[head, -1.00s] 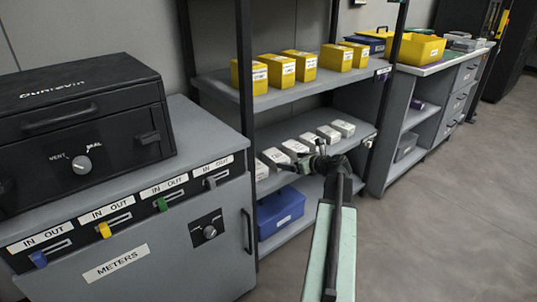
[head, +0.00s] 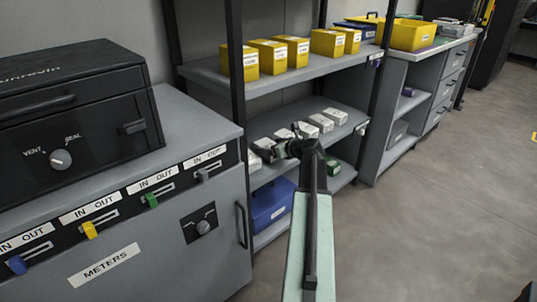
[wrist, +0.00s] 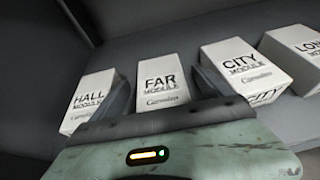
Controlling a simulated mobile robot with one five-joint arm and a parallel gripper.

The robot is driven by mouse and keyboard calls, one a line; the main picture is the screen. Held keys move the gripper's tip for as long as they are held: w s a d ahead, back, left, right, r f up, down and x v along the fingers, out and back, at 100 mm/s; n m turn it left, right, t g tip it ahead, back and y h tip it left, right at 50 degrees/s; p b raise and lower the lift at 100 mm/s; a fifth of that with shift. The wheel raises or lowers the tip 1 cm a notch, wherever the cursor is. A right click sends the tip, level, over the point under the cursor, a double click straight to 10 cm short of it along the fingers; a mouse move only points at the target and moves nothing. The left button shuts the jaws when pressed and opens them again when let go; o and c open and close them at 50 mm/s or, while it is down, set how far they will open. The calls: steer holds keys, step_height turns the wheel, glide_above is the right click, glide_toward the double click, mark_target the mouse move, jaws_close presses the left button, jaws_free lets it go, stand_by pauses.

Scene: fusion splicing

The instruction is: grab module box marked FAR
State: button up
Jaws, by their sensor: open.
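The white module box marked FAR (wrist: 163,84) stands on the shelf in the wrist view, its label facing me. My gripper (wrist: 164,92) is open, with one dark finger on each side of the FAR box; whether they touch it cannot be told. The body of my gripper hides the box's lower part. In the head view my gripper (head: 272,151) reaches over the middle shelf at the row of white boxes, and the labels are too small to read there.
The HALL box (wrist: 93,98) is close on the left of FAR, and the CITY box (wrist: 243,70) on the right. A box marked LON... (wrist: 297,55) is farther right. Yellow boxes (head: 291,50) stand on the shelf above; a blue bin (head: 271,205) is below.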

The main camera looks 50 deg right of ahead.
mark_target(268, 145)
steer(key=shift+x, duration=0.95)
steer(key=c, duration=1.5)
step_height(268, 145, up, 10)
steer(key=p, duration=1)
steer(key=shift+r, duration=0.2)
steer(key=shift+s+f, duration=0.1)
